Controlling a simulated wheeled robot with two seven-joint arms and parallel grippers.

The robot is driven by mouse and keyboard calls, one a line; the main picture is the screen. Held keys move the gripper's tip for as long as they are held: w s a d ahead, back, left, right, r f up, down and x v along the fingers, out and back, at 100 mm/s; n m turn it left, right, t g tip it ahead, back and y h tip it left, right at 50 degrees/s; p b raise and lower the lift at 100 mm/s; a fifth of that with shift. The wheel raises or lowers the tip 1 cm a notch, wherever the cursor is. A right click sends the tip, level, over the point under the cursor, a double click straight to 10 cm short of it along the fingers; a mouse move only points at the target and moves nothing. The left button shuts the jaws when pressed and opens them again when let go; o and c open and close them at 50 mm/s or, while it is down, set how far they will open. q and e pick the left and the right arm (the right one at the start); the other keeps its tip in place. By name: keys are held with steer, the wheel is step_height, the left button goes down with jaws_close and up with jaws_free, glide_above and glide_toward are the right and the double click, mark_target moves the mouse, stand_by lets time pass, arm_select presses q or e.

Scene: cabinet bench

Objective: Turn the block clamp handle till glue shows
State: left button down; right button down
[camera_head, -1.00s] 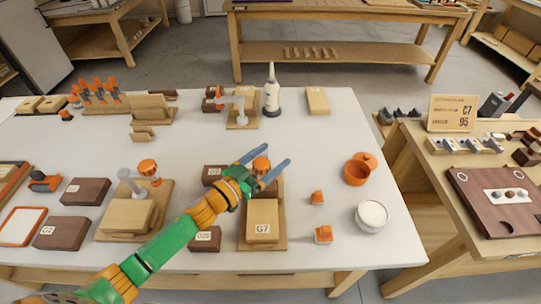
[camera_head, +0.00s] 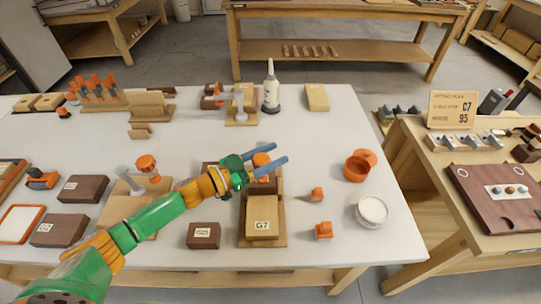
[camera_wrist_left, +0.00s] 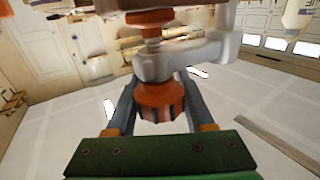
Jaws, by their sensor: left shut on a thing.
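The block clamp (camera_head: 280,239) stands at the front middle of the white bench, with a pale block labelled G7 (camera_head: 262,228) on its wooden base. Its orange handle (camera_head: 262,160) is at the clamp's far end; in the left wrist view the ribbed orange handle (camera_wrist_left: 160,97) sits between my fingers under a grey clamp arm (camera_wrist_left: 185,60). My left gripper (camera_head: 268,160) is shut on the handle, one finger on each side. I cannot make out any glue at the block's joint; part of the clamp is hidden by the gripper. My right gripper is not in view.
Another clamp fixture (camera_head: 125,187) stands left, partly behind my left arm. Dark blocks (camera_head: 204,235) lie nearby. A glue bottle (camera_head: 271,90) stands behind. Small orange pieces (camera_head: 324,230), an orange pot (camera_head: 356,168) and a white bowl (camera_head: 372,211) are right. Some bench top between them is clear.

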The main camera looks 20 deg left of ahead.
arm_select(q)
steer(key=shift+c, duration=1.4)
jaws_free()
steer(key=b+v, duration=0.1)
steer(key=v, duration=0.5)
steer(key=shift+s+a+f, duration=0.1)
steer(key=shift+s+a, duration=0.25)
